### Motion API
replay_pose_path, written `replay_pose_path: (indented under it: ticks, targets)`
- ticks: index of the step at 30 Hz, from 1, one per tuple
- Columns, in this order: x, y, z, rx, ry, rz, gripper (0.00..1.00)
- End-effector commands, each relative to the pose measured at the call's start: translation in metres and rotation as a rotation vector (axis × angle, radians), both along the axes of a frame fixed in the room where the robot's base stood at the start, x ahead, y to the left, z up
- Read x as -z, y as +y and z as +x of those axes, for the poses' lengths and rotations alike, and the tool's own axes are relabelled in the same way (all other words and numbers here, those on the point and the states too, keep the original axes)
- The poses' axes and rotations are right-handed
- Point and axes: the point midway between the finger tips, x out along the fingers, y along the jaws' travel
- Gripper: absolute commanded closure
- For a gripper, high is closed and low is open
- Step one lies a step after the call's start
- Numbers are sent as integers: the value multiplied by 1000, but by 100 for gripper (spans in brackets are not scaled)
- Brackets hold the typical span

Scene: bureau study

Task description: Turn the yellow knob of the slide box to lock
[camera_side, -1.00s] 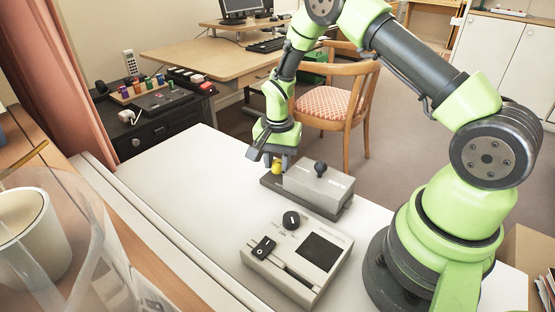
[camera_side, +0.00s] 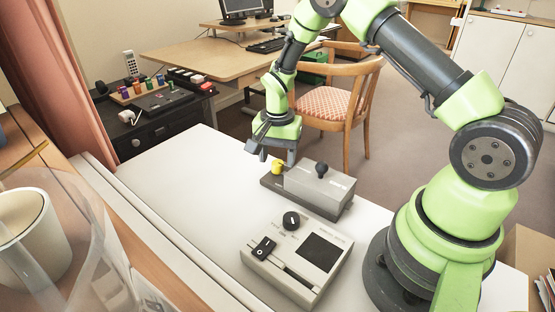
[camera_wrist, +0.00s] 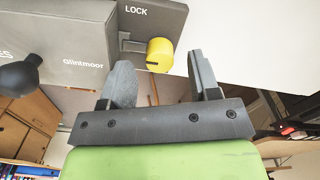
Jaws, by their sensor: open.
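The slide box (camera_side: 315,189) is grey and stands on the white table, with a black ball knob on its lid. The yellow knob (camera_side: 277,167) sits at its left end. In the wrist view the yellow knob (camera_wrist: 160,55) is beside the dark plate (camera_wrist: 152,17) marked LOCK. My gripper (camera_side: 275,156) is just above the yellow knob in the side view. In the wrist view my gripper (camera_wrist: 160,75) has its two fingers apart, with nothing between them.
A beige device (camera_side: 298,258) with a black dial and a dark square panel stands in front of the slide box. The white table (camera_side: 165,180) is clear to the left. A wooden chair (camera_side: 340,105) stands behind the table. A clear container (camera_side: 60,240) is at the near left.

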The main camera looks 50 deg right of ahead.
Motion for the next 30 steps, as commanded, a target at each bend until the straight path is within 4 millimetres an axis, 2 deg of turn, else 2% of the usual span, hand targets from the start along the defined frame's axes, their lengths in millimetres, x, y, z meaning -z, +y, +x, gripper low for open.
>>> replay_pose_path:
  ticks: [6, 12, 16, 26, 28, 30]
  targets:
    - [-45, 0, 1, 1, -6, -1, 44]
    - [-75, 0, 1, 0, -5, -1, 44]
    - [-83, 0, 0, 1, -2, 1, 44]
    - [-85, 1, 0, -2, -3, 0, 44]
    - [-93, 3, -2, -16, -16, 1, 44]
    - [-108, 7, -4, -46, -44, 1, 44]
